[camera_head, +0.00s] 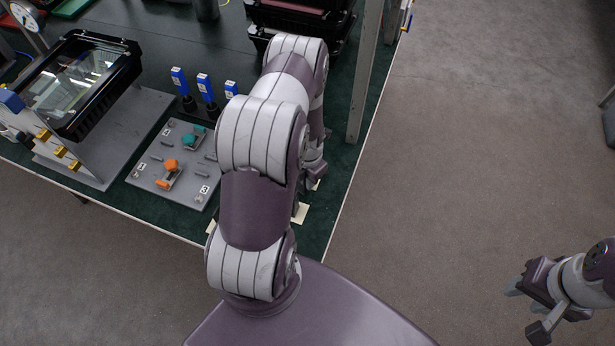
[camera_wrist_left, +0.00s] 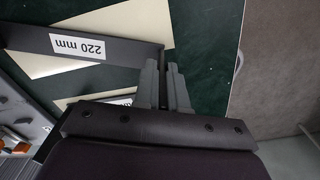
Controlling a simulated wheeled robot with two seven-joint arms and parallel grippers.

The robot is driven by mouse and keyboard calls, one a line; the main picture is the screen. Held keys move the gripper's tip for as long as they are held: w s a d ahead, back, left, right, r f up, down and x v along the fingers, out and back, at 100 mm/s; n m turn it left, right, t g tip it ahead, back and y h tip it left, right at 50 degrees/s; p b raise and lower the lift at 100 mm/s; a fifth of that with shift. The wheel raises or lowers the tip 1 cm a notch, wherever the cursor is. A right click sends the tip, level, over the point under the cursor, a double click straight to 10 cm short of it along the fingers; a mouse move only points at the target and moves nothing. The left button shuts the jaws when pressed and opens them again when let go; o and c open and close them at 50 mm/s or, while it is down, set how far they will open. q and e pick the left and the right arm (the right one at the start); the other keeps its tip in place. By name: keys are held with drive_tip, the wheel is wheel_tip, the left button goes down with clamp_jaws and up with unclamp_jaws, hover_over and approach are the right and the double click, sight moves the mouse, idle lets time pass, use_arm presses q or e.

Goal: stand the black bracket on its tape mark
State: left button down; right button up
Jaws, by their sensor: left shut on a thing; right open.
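The black bracket (camera_wrist_left: 85,46), a dark flat bar with a white "220 mm" label, shows in the left wrist view. Its right end reaches the fingers of my left gripper (camera_wrist_left: 164,85), which is shut on it. In the head view my left gripper (camera_head: 316,172) is low over the table's right front part, and my arm hides the bracket. Cream tape (camera_wrist_left: 150,20) shows beside and under the bracket in the wrist view; I cannot tell whether the bracket touches it. Tape pieces (camera_head: 300,212) also show in the head view. My right gripper (camera_head: 524,302) is open and empty, off the table at the right.
A grey fixture plate (camera_head: 150,180) with orange and teal clamps lies left of my arm. Blue-tagged tools (camera_head: 204,88) stand behind it. A floodlight housing (camera_head: 82,82) is at far left. A grey post (camera_head: 364,80) rises near the table's right edge. Dark housings (camera_head: 300,20) are at the back.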

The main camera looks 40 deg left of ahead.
use_arm(q)
drive_tip(key=c, duration=1.6)
unclamp_jaws()
drive_tip(key=shift+f, duration=0.15)
drive_tip(key=o, duration=0.4)
